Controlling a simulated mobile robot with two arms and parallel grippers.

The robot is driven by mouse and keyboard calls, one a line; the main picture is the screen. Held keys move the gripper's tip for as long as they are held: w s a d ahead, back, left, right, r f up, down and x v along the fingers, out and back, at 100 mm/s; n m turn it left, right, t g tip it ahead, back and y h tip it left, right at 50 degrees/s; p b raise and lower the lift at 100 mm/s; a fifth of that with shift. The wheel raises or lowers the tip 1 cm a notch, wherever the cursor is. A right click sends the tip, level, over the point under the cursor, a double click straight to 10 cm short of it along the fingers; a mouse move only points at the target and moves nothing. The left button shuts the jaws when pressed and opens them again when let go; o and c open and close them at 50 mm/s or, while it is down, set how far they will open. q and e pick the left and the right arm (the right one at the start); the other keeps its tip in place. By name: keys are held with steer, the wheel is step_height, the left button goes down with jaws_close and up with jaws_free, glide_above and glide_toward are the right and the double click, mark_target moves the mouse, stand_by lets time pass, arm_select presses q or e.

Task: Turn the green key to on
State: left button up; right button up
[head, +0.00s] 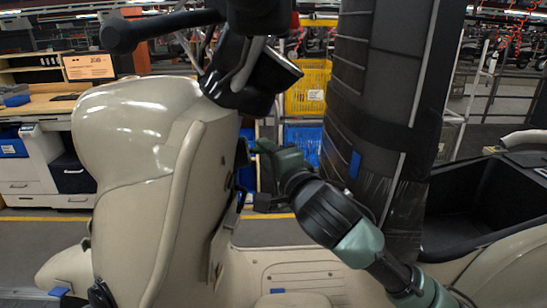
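A beige scooter with a rounded front shield (135,130) stands at the left and centre. My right arm reaches in from the lower right. Its gripper (250,178) is beside the seat-facing side of the shield, below the handlebar. Two dark finger parts show, one above the other, with a gap between them, and nothing is seen held there. I cannot make out the green key; it may be hidden by the gripper or the shield's edge. Whether the gripper touches the shield cannot be told. My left gripper is not in view.
The black handlebar (165,29) hangs above the gripper. A tall dark wrapped seat or pad (375,100) stands close right of it. The beige footboard (290,273) is below. Yellow (306,92) and blue crates (304,142) stand behind, and a workbench is at the left.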

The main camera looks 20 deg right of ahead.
steer(key=shift+w+a, duration=0.2)
steer(key=shift+w, duration=0.95)
jaws_close()
